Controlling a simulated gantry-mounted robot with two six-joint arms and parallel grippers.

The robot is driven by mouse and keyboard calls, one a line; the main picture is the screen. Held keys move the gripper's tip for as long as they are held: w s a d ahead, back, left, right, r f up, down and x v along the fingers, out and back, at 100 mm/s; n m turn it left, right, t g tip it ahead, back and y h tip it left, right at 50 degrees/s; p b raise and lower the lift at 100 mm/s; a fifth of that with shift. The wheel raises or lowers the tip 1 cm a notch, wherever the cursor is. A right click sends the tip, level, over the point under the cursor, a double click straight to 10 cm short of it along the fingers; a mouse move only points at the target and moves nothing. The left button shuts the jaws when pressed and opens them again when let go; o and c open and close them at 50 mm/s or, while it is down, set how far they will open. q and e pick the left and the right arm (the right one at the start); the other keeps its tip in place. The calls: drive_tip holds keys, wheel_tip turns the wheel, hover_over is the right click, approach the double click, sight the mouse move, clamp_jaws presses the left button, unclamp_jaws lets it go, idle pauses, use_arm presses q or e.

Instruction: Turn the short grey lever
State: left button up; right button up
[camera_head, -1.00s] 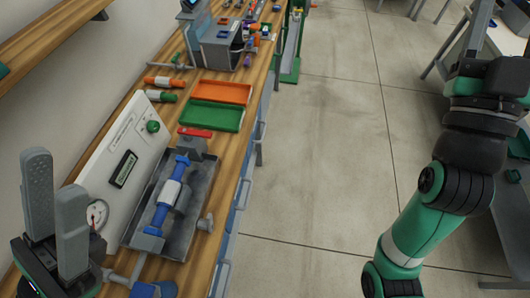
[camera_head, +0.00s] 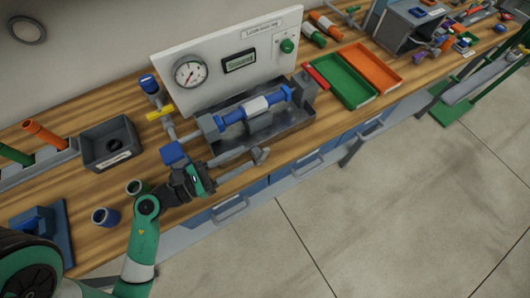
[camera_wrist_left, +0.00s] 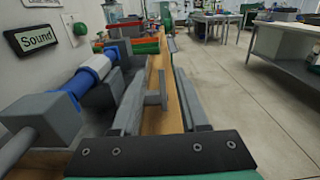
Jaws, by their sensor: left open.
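A short grey lever (camera_head: 261,155) sticks out at the front of the grey test tray, low by the bench's front edge. In the left wrist view a grey T-shaped piece, apparently this lever (camera_wrist_left: 153,99), shows between my fingers. My left gripper (camera_head: 246,162) is open, its two grey fingers pointing right along the bench front toward the lever. In the left wrist view the fingers (camera_wrist_left: 160,88) stand apart on both sides of the lever, with visible gaps. I cannot tell whether the fingertips reach past it. My right gripper is out of view.
The tray (camera_head: 290,128) holds a blue pipe with a white sleeve (camera_head: 255,105). Behind it stands a white panel with a gauge (camera_head: 188,72) and display. A yellow lever (camera_head: 160,114) and blue handle (camera_head: 173,152) are left. Open floor lies in front.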

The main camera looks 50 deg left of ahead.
sight(262, 152)
use_arm(q)
wheel_tip(262, 152, down, 4)
drive_tip(key=shift+r+b, duration=0.25)
drive_tip(key=shift+b, duration=0.3)
drive_tip(key=shift+w+d+r+p, duration=0.25)
drive_tip(key=shift+w+r, duration=0.1)
drive_tip(key=shift+w, duration=0.15)
drive_tip(key=shift+w+d+r+p, duration=0.15)
drive_tip(key=shift+w+r+p, duration=0.15)
drive_tip(key=shift+w, duration=0.15)
drive_tip(key=w, duration=0.5)
drive_tip(key=shift+w+d, duration=0.3)
clamp_jaws()
